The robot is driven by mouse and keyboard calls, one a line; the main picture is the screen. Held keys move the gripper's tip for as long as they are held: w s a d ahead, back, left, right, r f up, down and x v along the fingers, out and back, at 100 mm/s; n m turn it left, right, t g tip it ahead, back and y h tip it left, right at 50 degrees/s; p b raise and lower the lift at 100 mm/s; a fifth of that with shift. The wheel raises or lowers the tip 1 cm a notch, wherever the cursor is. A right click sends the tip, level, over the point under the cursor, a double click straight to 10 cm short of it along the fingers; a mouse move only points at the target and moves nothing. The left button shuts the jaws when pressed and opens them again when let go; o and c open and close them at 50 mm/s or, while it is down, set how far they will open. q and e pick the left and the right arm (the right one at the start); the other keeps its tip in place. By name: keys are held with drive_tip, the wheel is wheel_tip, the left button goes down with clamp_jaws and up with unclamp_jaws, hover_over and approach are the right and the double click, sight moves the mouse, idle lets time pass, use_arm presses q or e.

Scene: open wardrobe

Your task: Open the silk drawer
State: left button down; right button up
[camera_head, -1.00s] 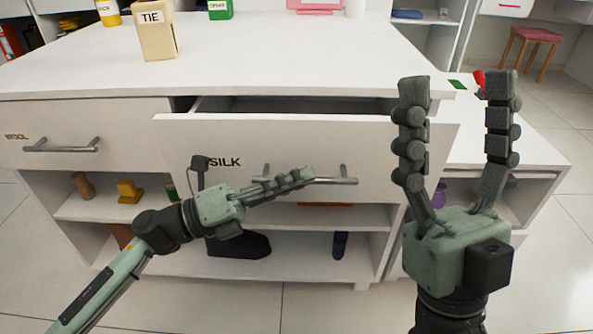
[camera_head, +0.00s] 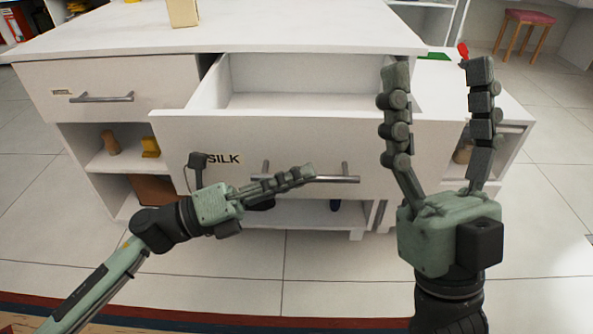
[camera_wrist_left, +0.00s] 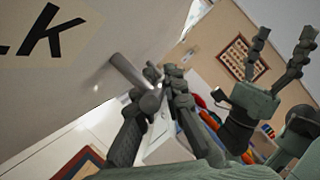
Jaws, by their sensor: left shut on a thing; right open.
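The silk drawer (camera_head: 300,146) is pulled well out of the white cabinet, and its empty-looking inside shows from above. Its front bears a SILK label (camera_head: 224,159) and a grey bar handle (camera_head: 335,179). My left gripper (camera_head: 308,172) is shut on the handle near its middle. The left wrist view also shows the gripper (camera_wrist_left: 165,75) closed around the handle bar (camera_wrist_left: 130,72), beside the label's last letters. My right gripper (camera_head: 432,68) is open and empty, fingers pointing up, in front of the drawer's right end.
A shut drawer (camera_head: 130,90) with its own handle is on the left. Lower shelves hold a yellow object (camera_head: 150,147) and other things. A beige box (camera_head: 183,12) stands on the cabinet top. The tiled floor (camera_head: 330,270) in front is clear.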

use_arm(q)
drive_tip(key=shift+s, duration=0.15)
drive_tip(key=c, duration=1.6)
unclamp_jaws()
drive_tip(key=shift+a, duration=0.1)
drive_tip(key=v, duration=1.2)
